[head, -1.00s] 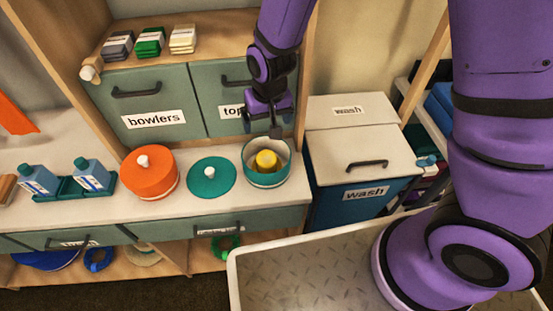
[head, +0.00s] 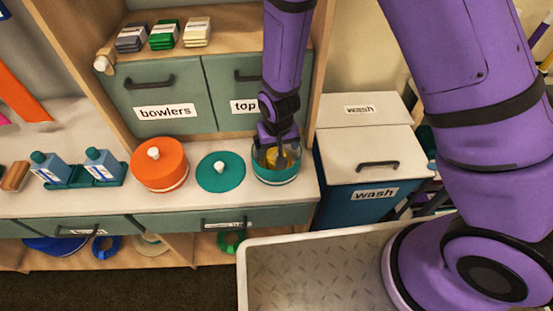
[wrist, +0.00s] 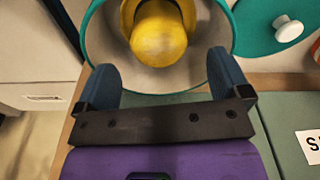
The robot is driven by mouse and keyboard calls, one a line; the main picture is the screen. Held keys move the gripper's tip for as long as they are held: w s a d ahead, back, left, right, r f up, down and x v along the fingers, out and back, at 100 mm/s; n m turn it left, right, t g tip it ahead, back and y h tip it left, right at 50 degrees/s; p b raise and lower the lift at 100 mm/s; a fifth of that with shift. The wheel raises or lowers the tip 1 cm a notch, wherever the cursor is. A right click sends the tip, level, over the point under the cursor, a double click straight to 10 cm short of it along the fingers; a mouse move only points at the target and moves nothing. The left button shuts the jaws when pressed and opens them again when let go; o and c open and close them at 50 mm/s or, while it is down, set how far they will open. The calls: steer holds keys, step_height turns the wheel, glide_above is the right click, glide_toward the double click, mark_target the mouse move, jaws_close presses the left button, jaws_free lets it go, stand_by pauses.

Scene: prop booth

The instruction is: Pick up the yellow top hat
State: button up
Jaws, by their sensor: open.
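The yellow top hat (wrist: 158,38) stands inside an open round teal box with a pale inside (wrist: 215,75). In the head view the hat (head: 277,157) is partly hidden by my gripper, and the teal box (head: 277,176) stands at the right end of the counter. My gripper (head: 276,158) is pointed down at the box opening. In the wrist view my gripper (wrist: 165,75) is open, its two blue fingers spread at the near rim of the box with the hat between and beyond them. The fingers do not visibly touch the hat.
A teal lid (head: 220,172) lies left of the box, beside a closed orange box (head: 159,165). Cupboard doors labelled "bowlers" and "top" (head: 236,95) rise behind. A wash bin (head: 365,165) stands to the right. Blue bottles (head: 103,165) stand further left.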

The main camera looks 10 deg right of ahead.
mark_target(276, 155)
steer(key=shift+w+f, duration=0.1)
steer(key=shift+f, duration=2.35)
steer(key=c, duration=1)
